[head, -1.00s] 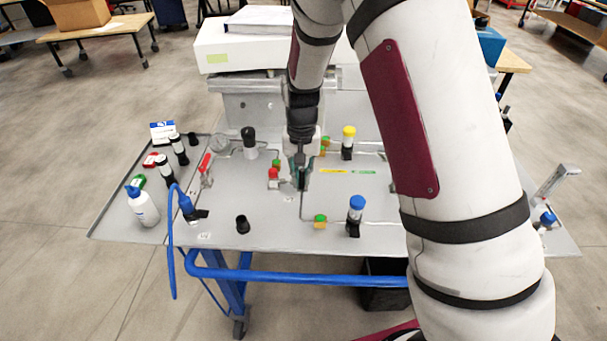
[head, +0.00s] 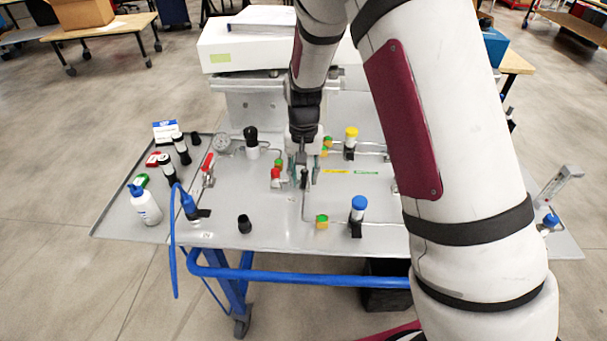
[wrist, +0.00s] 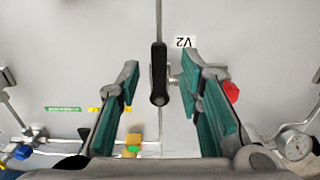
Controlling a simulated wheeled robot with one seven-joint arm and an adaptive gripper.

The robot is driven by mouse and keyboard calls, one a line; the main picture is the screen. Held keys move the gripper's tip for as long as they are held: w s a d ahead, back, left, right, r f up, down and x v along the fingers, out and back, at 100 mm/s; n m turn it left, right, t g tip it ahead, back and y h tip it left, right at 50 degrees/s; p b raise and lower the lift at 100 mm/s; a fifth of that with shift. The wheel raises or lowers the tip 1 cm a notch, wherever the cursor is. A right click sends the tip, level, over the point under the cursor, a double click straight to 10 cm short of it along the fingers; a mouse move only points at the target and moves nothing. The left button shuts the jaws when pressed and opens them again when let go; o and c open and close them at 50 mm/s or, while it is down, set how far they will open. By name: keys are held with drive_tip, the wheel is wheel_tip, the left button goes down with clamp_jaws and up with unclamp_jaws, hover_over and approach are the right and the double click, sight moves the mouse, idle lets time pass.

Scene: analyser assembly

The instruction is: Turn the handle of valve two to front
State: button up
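The handle of valve two (wrist: 158,75) is a black lever. In the wrist view it points along the picture's vertical, in line with a thin pipe. The upside-down V2 label (wrist: 184,42) sits right beside it. My gripper (wrist: 160,72) is open, with one teal-padded finger on each side of the handle. A gap shows between the handle and each finger. In the head view my gripper (head: 302,172) points down over the panel, and the black handle (head: 304,180) shows between the fingers.
A red handle (wrist: 231,91) is close beside the right finger in the wrist view. A gauge (wrist: 294,144), a green-yellow knob (wrist: 132,149) and a blue-capped part (wrist: 22,152) are nearby. In the head view, a blue-topped valve (head: 357,210) and a yellow-topped one (head: 350,140) stand on the grey panel (head: 280,232).

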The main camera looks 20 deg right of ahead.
sight(303, 181)
wheel_tip(303, 181, up, 12)
idle(0.4)
idle(0.3)
drive_tip(key=s+d+r+n+t, duration=0.2)
drive_tip(key=s+d+r, duration=0.1)
drive_tip(key=s+r, duration=0.95)
drive_tip(key=s+d+r+n+t, duration=0.1)
drive_tip(key=s+t, duration=0.1)
drive_tip(key=s, duration=1.5)
drive_tip(key=shift+d+n, duration=0.4)
